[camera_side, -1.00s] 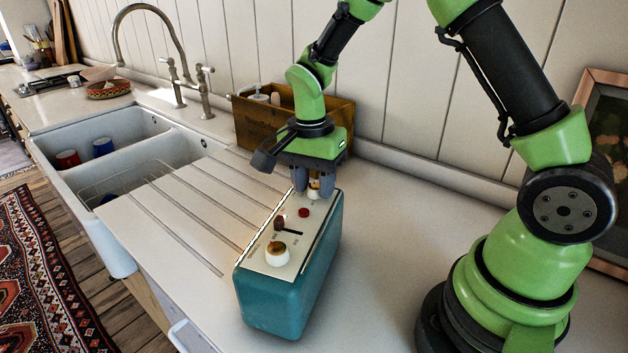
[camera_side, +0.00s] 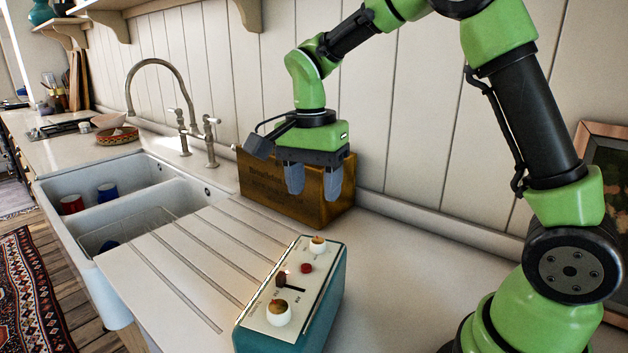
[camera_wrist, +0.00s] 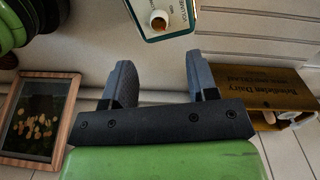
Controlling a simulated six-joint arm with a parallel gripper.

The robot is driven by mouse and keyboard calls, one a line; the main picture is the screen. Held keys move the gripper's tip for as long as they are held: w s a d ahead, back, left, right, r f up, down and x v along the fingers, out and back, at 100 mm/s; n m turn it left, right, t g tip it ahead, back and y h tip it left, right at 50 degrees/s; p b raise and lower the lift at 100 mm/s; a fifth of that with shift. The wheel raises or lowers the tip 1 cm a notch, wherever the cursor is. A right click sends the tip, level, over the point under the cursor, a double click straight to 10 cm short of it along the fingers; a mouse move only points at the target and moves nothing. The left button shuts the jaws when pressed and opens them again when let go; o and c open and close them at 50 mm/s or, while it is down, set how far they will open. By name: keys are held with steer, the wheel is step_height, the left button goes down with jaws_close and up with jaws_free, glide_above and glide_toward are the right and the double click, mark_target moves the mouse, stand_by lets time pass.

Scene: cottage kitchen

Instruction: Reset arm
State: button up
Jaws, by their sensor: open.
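My gripper (camera_side: 314,182) is open and empty. The panel carries a near knob (camera_side: 279,312), a far knob (camera_side: 317,244), a red button (camera_side: 306,268) and a dark lever (camera_side: 288,284). In the wrist view, my open fingers (camera_wrist: 158,80) show with nothing between them. One end of the teal box, with a knob (camera_wrist: 158,20), shows at the top edge.
The wooden crate (camera_side: 270,188) stands against the wall behind my gripper. A double sink (camera_side: 150,228) with a faucet (camera_side: 160,72) lies to the left. A framed picture (camera_wrist: 38,115) leans at the right in the side view. The counter right of the box is clear.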

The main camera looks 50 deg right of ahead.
steer(key=shift+r, duration=0.2)
steer(key=s+a+r+n+t+y, duration=0.1)
steer(key=s+r+n+t, duration=0.3)
steer(key=s+n, duration=0.2)
steer(key=s+a+r+n+t+y, duration=0.1)
steer(key=s+a+r+n+t, duration=0.1)
steer(key=s, duration=0.9)
step_height(320, 180, up, 2)
steer(key=n+t, duration=0.1)
steer(key=n, duration=0.2)
steer(key=shift+a+n+t, duration=0.25)
steer(key=shift+n+t, duration=0.15)
